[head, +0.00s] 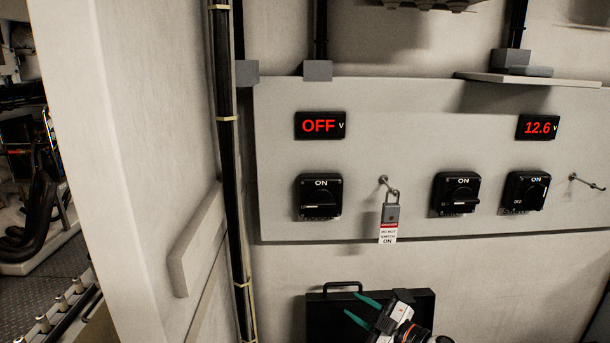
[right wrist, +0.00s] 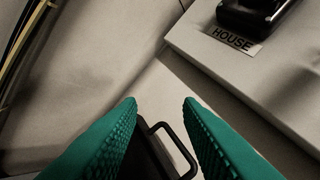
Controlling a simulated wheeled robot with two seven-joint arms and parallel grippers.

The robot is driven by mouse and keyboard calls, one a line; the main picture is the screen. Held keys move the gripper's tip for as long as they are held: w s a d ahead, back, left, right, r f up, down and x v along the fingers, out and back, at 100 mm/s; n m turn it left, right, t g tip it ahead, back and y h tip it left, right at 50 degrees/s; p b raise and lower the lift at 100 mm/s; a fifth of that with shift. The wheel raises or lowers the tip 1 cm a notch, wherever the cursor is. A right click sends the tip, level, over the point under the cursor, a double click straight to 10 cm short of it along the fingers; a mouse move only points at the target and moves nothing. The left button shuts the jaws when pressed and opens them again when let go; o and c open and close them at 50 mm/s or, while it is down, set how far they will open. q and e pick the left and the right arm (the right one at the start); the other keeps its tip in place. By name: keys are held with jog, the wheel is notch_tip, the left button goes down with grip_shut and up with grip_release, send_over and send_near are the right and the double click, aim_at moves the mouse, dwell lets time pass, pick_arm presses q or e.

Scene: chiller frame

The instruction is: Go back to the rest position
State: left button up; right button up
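My right gripper (head: 352,304) is at the bottom of the head view, below the switch panel and in front of an open black case. Its two green fingers are apart with nothing between them. In the right wrist view the open fingers (right wrist: 161,102) have the case's black handle (right wrist: 165,135) showing behind the gap; I cannot tell how far behind. My left gripper is in neither view.
The grey panel (head: 400,110) carries OFF (head: 319,125) and 12.6 (head: 538,127) displays and three black rotary switches. A padlock (head: 391,212) with a red-and-white tag (head: 388,233) hangs from a peg. A black case (head: 325,300) stands below. Vertical cables (head: 225,150) run left.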

jog(key=s+d+f+m+g+h, duration=0.3)
jog(key=s+f+m+h, duration=0.15)
jog(key=s, duration=0.85)
jog(key=s+d+f+m+g+h, duration=0.35)
jog(key=s+m, duration=0.25)
jog(key=s, duration=0.7)
jog(key=s+d+f+m+g+h, duration=0.25)
jog(key=s+f+m+h, duration=0.2)
jog(key=s, duration=0.95)
notch_tip(320, 180, down, 26)
jog(key=g, duration=0.1)
jog(key=s+d+f+g, duration=0.1)
jog(key=s+d+f, duration=0.1)
jog(key=s+f, duration=1.4)
jog(key=shift+s+f+g, duration=0.2)
jog(key=shift+s+g, duration=0.1)
jog(key=shift+s, duration=0.2)
jog(key=shift+d, duration=0.1)
